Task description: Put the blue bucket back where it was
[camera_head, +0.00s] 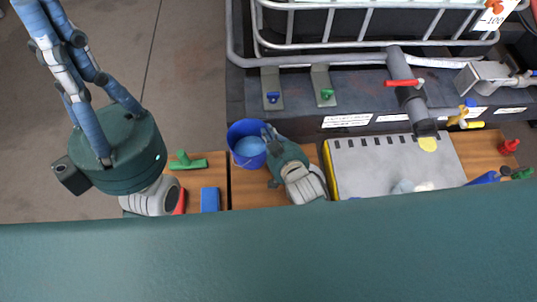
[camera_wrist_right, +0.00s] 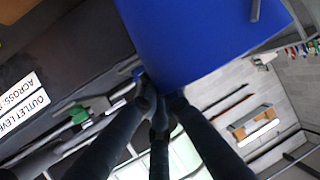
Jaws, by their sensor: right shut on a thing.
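The blue bucket (camera_head: 235,132) is near the middle of the head view, with a lighter blue surface inside it. Its blue wall (camera_wrist_right: 205,40) fills the top of the right wrist view. My right gripper (camera_head: 268,135) is at the bucket's right rim and shut on it. In the wrist view its dark fingers meet at the bucket's lower edge. My left gripper (camera_head: 55,45) is at the far left, its long fingers pointing up-left and away from the bucket. Whether those fingers are open or shut is unclear. The bucket's underside is hidden in the head view.
A wooden surface (camera_head: 250,190) lies below the bucket. A grey panel with a yellow edge (camera_head: 385,165) is to the right. A pipe with a red handle (camera_head: 405,84) stands behind.

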